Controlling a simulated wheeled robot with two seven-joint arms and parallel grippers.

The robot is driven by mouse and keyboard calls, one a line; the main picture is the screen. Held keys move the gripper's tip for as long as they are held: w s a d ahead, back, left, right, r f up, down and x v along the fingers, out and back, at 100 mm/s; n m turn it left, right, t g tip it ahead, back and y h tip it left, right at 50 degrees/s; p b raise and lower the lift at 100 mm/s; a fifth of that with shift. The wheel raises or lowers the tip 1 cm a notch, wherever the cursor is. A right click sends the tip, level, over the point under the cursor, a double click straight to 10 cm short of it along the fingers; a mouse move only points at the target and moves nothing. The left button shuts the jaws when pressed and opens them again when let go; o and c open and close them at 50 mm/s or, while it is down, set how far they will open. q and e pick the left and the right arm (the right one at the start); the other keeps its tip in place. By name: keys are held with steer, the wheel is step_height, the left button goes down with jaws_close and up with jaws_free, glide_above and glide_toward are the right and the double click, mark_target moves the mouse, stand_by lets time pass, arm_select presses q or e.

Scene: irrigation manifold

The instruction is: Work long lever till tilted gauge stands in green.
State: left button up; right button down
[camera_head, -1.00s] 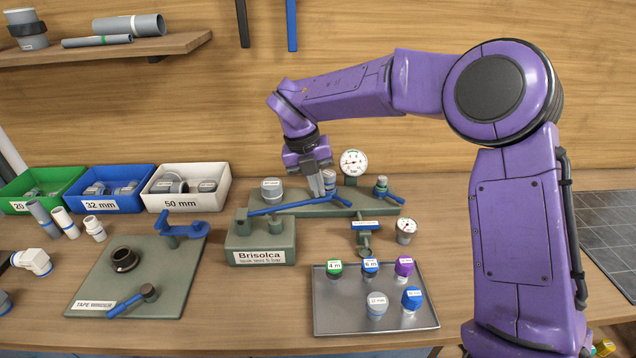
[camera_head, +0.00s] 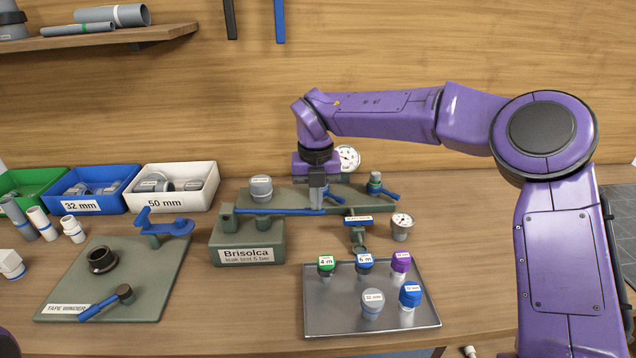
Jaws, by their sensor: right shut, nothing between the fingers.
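The long blue lever (camera_head: 280,211) runs from the green Brisolca pump block (camera_head: 247,241) to the right and lies nearly level. My right gripper (camera_head: 317,207) is shut with nothing between its fingers. Its fingertips point down at the lever's right end and appear to touch it from above. A tilted gauge (camera_head: 402,221) with a white face leans back on a grey fitting, right of the lever. Another round gauge (camera_head: 348,157) stands on the green board behind my gripper, which partly covers it. Neither needle's zone can be read. My left gripper is out of view.
Shorter blue handles (camera_head: 358,219) sit close to the lever's right end. A metal tray (camera_head: 330,310) with several coloured caps lies in front. A tape winder plate (camera_head: 150,275) is at left, with labelled bins (camera_head: 165,200) behind it.

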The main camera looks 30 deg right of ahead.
steer(key=shift+s+f, duration=0.25)
steer(key=shift+f, duration=0.3)
steer(key=shift+r, duration=0.1)
steer(key=shift+r+p, duration=0.35)
steer(key=shift+p, duration=0.05)
steer(key=r+p, duration=0.3)
steer(key=shift+w+r, duration=0.3)
steer(key=shift+r, duration=0.1)
step_height(320, 180, up, 10)
steer(key=shift+s+d+r+b, duration=0.2)
steer(key=shift+s+d+b, duration=0.05)
steer(key=shift+d+b, duration=0.15)
